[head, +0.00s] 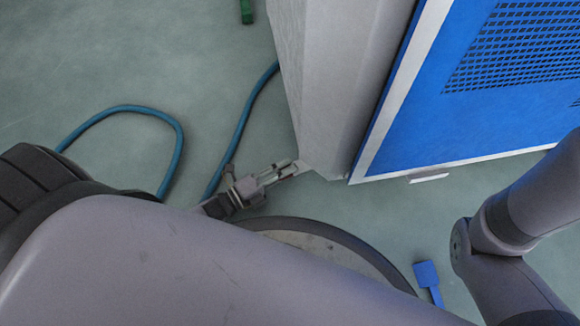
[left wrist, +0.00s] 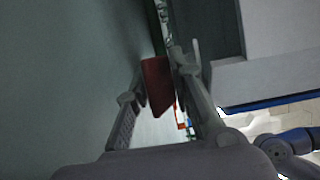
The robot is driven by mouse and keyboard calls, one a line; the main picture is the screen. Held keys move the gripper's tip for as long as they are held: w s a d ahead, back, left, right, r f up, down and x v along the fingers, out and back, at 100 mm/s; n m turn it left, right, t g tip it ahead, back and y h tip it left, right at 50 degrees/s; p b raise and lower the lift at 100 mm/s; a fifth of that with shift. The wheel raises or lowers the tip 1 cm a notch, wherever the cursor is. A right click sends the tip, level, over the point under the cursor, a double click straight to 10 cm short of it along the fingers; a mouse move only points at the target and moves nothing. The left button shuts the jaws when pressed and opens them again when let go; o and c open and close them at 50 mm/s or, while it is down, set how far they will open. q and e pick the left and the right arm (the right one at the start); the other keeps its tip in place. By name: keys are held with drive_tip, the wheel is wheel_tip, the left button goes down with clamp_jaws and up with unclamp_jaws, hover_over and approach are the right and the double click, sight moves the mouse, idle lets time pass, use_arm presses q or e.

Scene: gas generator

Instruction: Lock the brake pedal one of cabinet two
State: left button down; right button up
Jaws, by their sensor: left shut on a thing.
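The cabinet (head: 335,80) with a grey side and a blue door stands on the floor in the head view. My left gripper (head: 282,171) is low at its near bottom corner. In the left wrist view, a flat red piece (left wrist: 157,85), apparently the brake pedal, sits between the fingers of the left gripper (left wrist: 158,82), which are shut on it. The red piece cannot be made out in the head view. My right arm shows at the right of the head view, but its gripper is out of view.
A blue-green hose (head: 180,140) loops over the floor left of the cabinet. A blue flat piece (head: 428,280) is low near the floor in front of the blue door. A green piece (head: 246,10) is at the top edge.

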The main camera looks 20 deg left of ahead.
use_arm(q)
drive_tip(key=c, duration=1.8)
unclamp_jaws()
drive_tip(key=shift+a+f, duration=0.15)
drive_tip(key=shift+f, duration=0.15)
drive_tip(key=shift+s, duration=0.15)
drive_tip(key=v, duration=1.2)
